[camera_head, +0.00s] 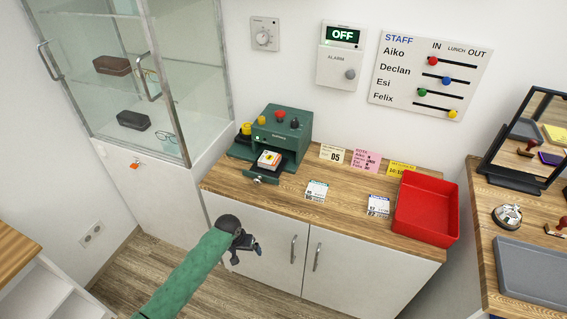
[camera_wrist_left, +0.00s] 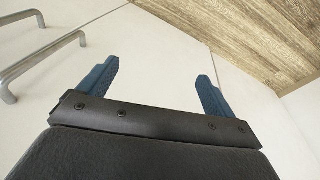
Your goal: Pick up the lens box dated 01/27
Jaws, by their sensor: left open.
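Two small white boxes stand on the wooden counter: one with a green band (camera_head: 317,190) near the middle, one with a blue band (camera_head: 378,205) farther right, beside the red tray. They look like lens boxes, but their print is too small to read, so I cannot tell which is dated 01/27. My left gripper (camera_head: 250,246) is in front of the white cabinet doors, apart from both boxes and to their left. In the left wrist view its blue fingers (camera_wrist_left: 155,85) are spread with nothing between them. My right gripper is not seen.
Paper notes (camera_head: 365,160) are along the back. Cabinet door handles (camera_head: 292,248) stick out below. A glass cabinet (camera_head: 110,90) stands left.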

